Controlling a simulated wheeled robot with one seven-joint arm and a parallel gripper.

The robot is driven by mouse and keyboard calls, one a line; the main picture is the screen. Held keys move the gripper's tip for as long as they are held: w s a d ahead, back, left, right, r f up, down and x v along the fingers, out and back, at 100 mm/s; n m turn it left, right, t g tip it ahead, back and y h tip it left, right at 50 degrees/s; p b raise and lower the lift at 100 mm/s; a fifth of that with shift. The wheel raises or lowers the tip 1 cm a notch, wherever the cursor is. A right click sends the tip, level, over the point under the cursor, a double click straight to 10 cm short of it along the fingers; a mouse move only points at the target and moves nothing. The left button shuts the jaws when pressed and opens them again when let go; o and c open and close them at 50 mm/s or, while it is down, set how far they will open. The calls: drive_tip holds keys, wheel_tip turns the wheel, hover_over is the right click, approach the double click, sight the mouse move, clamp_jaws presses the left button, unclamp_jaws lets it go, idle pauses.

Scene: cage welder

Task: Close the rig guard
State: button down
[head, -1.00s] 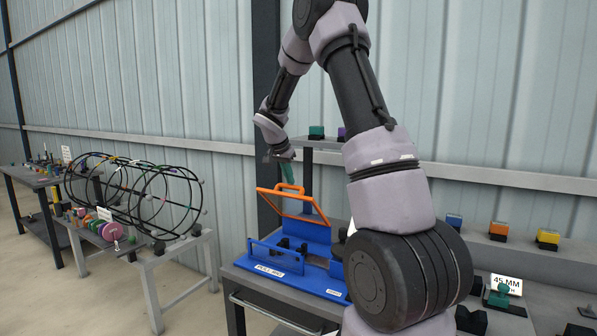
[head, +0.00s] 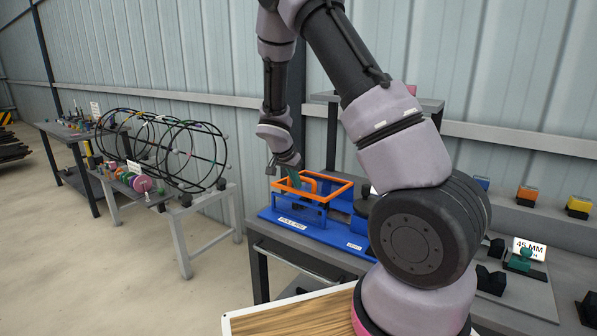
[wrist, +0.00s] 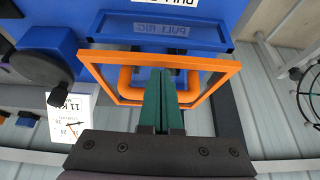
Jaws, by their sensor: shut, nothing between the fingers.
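The rig guard is an orange rectangular frame (head: 330,175) with an orange handle, on the blue pull rig (head: 335,236). In the head view the guard lies low over the rig, near level; whether it rests fully on the rig I cannot tell. My gripper (head: 297,181) has green fingers, pressed together with nothing between them, at the guard's handle side. In the wrist view the guard (wrist: 222,58) shows with the handle (wrist: 126,80) beside the shut fingers of my gripper (wrist: 165,76). Contact is unclear. My arm hides part of the rig's right side.
The rig stands on a grey bench (head: 268,243). At left is a stand with black wire hoops (head: 165,150). At right are colored blocks and a 45 MM sign (head: 529,247). A wood-topped surface (head: 290,318) is in front. Floor is open at left.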

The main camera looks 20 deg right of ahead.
drive_tip(key=shift+a+f, duration=0.1)
drive_tip(key=shift+f, duration=0.45)
